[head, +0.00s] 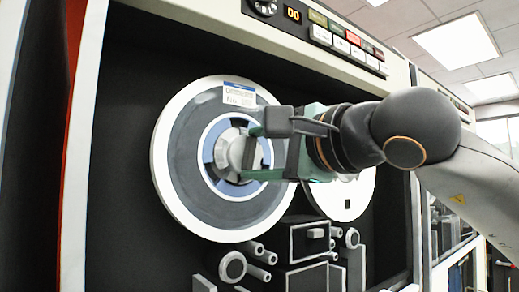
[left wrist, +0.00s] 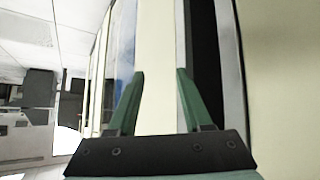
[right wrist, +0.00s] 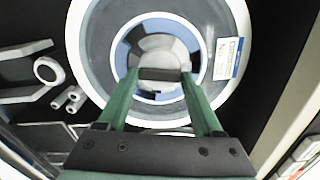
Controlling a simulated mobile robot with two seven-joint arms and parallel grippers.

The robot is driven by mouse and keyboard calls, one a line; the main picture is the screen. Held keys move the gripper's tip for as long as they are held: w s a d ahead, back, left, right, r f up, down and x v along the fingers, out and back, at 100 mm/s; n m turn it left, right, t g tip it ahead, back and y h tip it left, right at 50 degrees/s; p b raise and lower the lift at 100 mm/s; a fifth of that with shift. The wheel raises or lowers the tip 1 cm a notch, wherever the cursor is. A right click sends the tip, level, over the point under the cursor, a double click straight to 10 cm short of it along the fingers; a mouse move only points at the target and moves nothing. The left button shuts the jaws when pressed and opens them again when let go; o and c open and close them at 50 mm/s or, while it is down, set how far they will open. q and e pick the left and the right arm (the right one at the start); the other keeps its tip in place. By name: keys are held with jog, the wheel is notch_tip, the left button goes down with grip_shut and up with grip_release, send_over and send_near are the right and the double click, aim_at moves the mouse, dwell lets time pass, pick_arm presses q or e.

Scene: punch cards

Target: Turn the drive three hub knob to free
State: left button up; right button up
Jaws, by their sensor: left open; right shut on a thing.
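The tape reel (head: 185,160) is mounted on the dark face of the drive, with a grey disc, a white rim and a blue ring round its centre. The light grey hub knob (head: 232,152) stands at the reel's centre. My right gripper (head: 250,157) is shut on the knob, its green fingers either side of it. In the right wrist view the knob (right wrist: 158,57) shows between the fingertips, with a dark bar across its near side. My left gripper (left wrist: 158,85) is open and empty, facing pale cabinet panels; it is not in the head view.
A second, paler reel (head: 345,195) is partly hidden behind my right gripper. Rollers and a head block (head: 308,240) sit below the reels. A control panel with an orange display (head: 293,15) and coloured buttons runs along the top.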

pick_arm(q)
jog(key=shift+s+a, duration=0.2)
pick_arm(e)
jog(key=shift+n, duration=1.1)
jog(key=o, duration=1.4)
jog(key=shift+c, duration=0.2)
pick_arm(q)
jog(key=shift+d, duration=0.1)
pick_arm(e)
jog(key=shift+s, duration=0.1)
jog(key=shift+s+d, duration=0.2)
pick_arm(q)
jog(key=shift+w+d+f+b, duration=0.45)
jog(key=shift+d+b, duration=0.2)
jog(key=shift+b, duration=0.4)
pick_arm(e)
jog(key=v, duration=1.2)
